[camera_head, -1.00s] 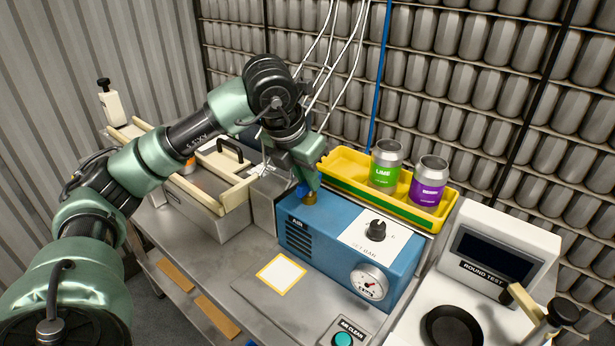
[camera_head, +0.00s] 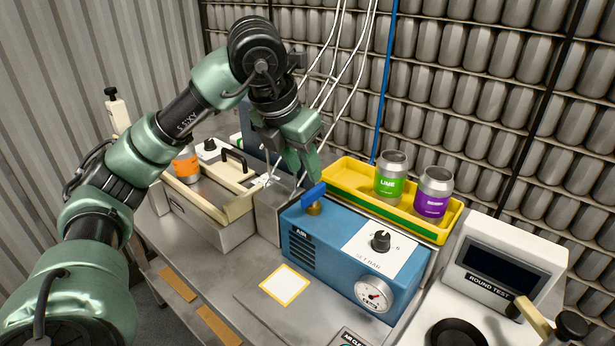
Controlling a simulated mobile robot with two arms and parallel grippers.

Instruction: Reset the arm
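My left arm reaches in from the left. Its green gripper (camera_head: 304,165) points down, just behind and above the blue valve handle (camera_head: 313,192) on the blue AIR box (camera_head: 352,245). The fingers look apart from the handle and hold nothing that I can see. I cannot tell how wide they are open. The handle sits on a brass fitting and slants up to the right. The box also bears a black knob (camera_head: 381,241) and a round gauge (camera_head: 373,294). My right gripper is not in view.
A yellow tray (camera_head: 345,178) behind the box holds a green LIME can (camera_head: 391,176) and a purple can (camera_head: 433,193). A white ROUND TEST unit (camera_head: 508,258) stands at right. An orange can (camera_head: 186,163) stands at left. White hoses hang behind my gripper.

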